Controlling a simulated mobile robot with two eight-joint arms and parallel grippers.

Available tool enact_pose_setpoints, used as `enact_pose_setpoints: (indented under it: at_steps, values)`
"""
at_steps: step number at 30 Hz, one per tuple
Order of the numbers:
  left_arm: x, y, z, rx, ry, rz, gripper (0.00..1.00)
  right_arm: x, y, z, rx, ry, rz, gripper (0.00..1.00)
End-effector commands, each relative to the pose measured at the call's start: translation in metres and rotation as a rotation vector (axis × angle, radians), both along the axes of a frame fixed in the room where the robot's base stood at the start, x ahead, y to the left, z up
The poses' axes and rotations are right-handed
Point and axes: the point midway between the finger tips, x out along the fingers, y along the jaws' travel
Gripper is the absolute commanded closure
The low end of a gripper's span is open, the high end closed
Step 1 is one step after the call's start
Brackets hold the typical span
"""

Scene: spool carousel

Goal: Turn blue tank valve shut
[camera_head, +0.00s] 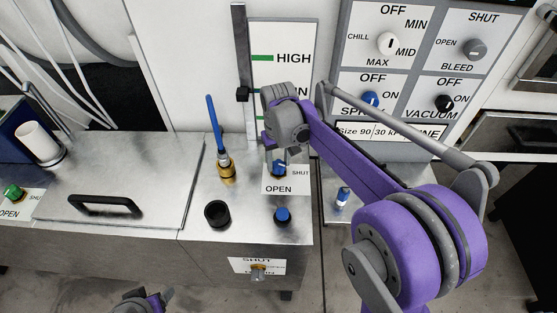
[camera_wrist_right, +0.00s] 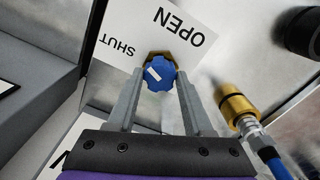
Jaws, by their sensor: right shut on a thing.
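The blue tank valve knob (camera_head: 279,169) stands on the metal counter by a white plate (camera_head: 287,187) lettered SHUT and OPEN. In the right wrist view the knob (camera_wrist_right: 160,73) sits between the two fingertips, on a brass base. A white mark shows on its left part; I cannot tell exactly which word it points at. My right gripper (camera_head: 277,150) reaches down from above and is shut on the knob. My left gripper (camera_head: 152,302) shows only partly at the bottom left edge, away from the valve; its jaw opening is unclear.
A brass fitting with a blue hose (camera_head: 226,170) stands left of the valve. A brass valve (camera_head: 258,272) is on the front face. A blue-capped vial (camera_head: 343,196) stands right.

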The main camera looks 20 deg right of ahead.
Motion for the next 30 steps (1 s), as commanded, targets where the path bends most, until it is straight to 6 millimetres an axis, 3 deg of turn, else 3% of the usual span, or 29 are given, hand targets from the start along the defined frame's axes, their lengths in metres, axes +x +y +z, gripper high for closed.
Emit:
enact_pose_setpoints:
  at_steps: [15, 30]
  values:
    - [0.0004, 0.0, 0.0021, 0.0, -0.001, 0.0, 0.3, 0.0004, -0.0001, 0.0003, 0.0, -0.001, 0.329, 1.0]
    - [0.0004, 0.0, 0.0023, 0.0, -0.001, 0.0, 0.3, 0.0003, -0.0001, 0.0002, 0.0, -0.001, 0.388, 1.0]
